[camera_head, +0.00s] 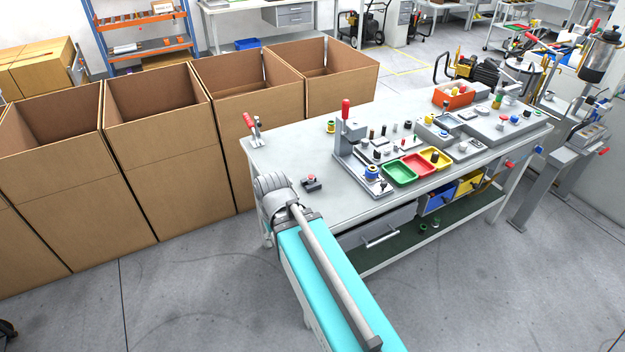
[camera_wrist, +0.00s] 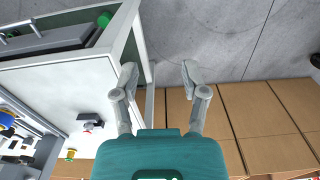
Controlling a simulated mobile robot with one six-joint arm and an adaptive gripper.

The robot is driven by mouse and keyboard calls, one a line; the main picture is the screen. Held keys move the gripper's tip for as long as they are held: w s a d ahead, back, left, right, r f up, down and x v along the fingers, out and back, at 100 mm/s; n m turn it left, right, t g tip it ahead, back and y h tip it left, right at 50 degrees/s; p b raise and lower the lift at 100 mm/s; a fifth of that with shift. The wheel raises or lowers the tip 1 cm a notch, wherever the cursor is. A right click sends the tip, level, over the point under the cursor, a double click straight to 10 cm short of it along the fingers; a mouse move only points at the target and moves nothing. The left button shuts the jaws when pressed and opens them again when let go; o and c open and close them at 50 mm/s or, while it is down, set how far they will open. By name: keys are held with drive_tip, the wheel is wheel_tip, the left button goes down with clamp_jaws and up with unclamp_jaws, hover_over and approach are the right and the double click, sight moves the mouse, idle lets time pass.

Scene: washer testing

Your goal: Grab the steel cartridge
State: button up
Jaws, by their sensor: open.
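I cannot single out the steel cartridge with certainty. Several small metal and dark cylindrical parts, such as one dark part (camera_head: 371,134), stand on the grey fixtures on the workbench (camera_head: 300,150) in the head view. My gripper (camera_wrist: 159,70) shows in the wrist view with its two grey fingers apart and nothing between them. It is over the bench's edge, with grey floor beyond the fingertips. In the head view my arm reaches to the near left end of the bench, and the fingers are hidden there.
A red-button box (camera_head: 311,182) sits on the bench near my arm. Green (camera_head: 399,173), red (camera_head: 419,166) and yellow (camera_head: 437,158) trays lie farther right. A red-handled clamp (camera_head: 346,112) stands upright. Open cardboard boxes (camera_head: 160,150) line the bench's left side. The bench's left end is mostly clear.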

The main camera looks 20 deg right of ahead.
drive_tip(key=shift+a, duration=0.35)
drive_tip(key=shift+o, duration=1.1)
drive_tip(key=shift+w+f, duration=0.1)
drive_tip(key=shift+w, duration=0.05)
drive_tip(key=w+d+f+n+h+b, duration=0.3)
drive_tip(key=w+n+h+b, duration=0.1)
drive_tip(key=w+b, duration=0.2)
drive_tip(key=w+d+f+n+h+b, duration=0.3)
drive_tip(key=w+d+n+h+b, duration=0.1)
drive_tip(key=w+n+b, duration=0.1)
drive_tip(key=w+d+f+n+h+b, duration=0.3)
drive_tip(key=w+n+h+b, duration=0.1)
drive_tip(key=w+b, duration=0.4)
drive_tip(key=shift+w+d+f+n+h+b, duration=0.1)
drive_tip(key=shift+d+n+h+b, duration=0.15)
drive_tip(key=shift+n+h+b, duration=0.25)
drive_tip(key=w+n+h+b, duration=0.2)
drive_tip(key=w+b, duration=0.1)
drive_tip(key=w+a+n+h+b, duration=0.1)
drive_tip(key=w+b, duration=0.1)
drive_tip(key=shift+w+r+n+t+h, duration=0.2)
drive_tip(key=shift+r+n+t+h, duration=0.1)
drive_tip(key=shift+t+h, duration=0.1)
drive_tip(key=shift+w+a+r+n+h+b, duration=0.25)
drive_tip(key=shift+w+r+n+h+b, duration=0.25)
drive_tip(key=shift+w+h+b, duration=0.15)
